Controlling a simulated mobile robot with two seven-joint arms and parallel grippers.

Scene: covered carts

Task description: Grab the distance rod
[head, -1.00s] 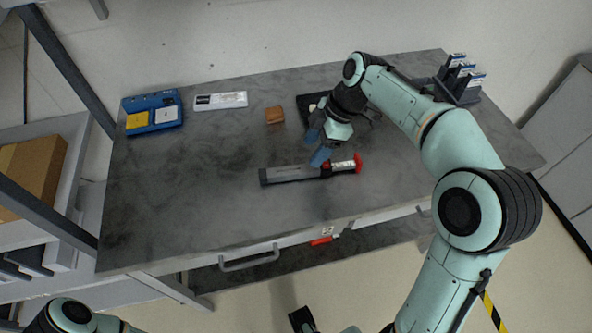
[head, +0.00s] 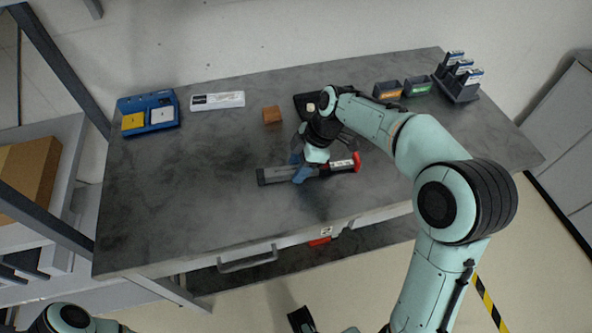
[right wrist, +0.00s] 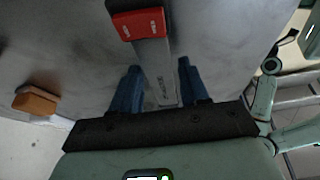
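The distance rod, a long grey bar with a red end piece on its right, lies on the dark grey table in the head view (head: 335,169). It also shows in the right wrist view, with its red part (right wrist: 139,23) away from the gripper. My right gripper (head: 301,170) is over the rod's middle, its blue fingers one on each side of it. In the right wrist view my right gripper (right wrist: 158,88) is open, with the bar between the fingers and gaps beside it.
On the table (head: 180,220) are a blue case (head: 148,128), a white box (head: 217,100), a brown block (head: 272,115), a dark tray partly hidden by my arm, two small bins (head: 403,89) and a dark rack (head: 459,85). The table's left front area is clear.

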